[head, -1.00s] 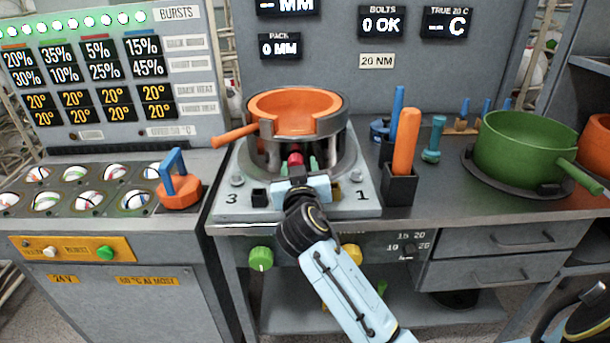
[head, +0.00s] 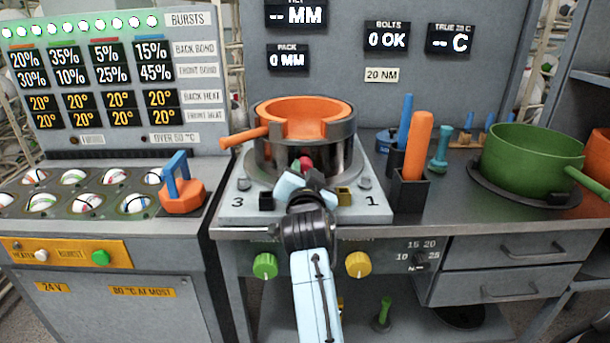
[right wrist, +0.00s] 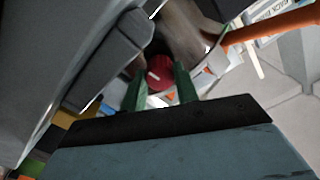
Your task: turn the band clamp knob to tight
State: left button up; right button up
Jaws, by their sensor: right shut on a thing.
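The red knob (head: 305,164) sits at the front of the dark metal band (head: 340,158) around the orange pan-like mould (head: 310,112) on the press. In the right wrist view the red knob (right wrist: 160,74) shows a pale mark on its face. My right gripper (right wrist: 159,80) has its green fingers on either side of the knob and is shut on it. In the head view my right gripper (head: 304,176) reaches in from below, its wrist now rolled, and hides most of the knob. My left gripper is not in view.
An orange handle (head: 245,137) sticks out left of the band. A black holder with an orange-handled tool (head: 417,145) stands close on the right. A green pot (head: 530,153) sits further right. The heater panel with balls (head: 115,176) is on the left.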

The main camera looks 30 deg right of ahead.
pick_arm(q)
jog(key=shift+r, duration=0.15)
pick_arm(e)
jog(key=shift+d+f, duration=0.1)
jog(key=shift+f, duration=0.05)
jog(key=o, duration=1)
jog(key=shift+r, duration=0.6)
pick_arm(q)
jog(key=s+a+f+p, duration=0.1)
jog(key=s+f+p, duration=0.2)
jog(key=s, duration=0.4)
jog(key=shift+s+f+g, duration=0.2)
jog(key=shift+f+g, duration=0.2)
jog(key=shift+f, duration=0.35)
pick_arm(e)
notch_tip(320, 180, up, 9)
jog(key=shift+r, duration=0.1)
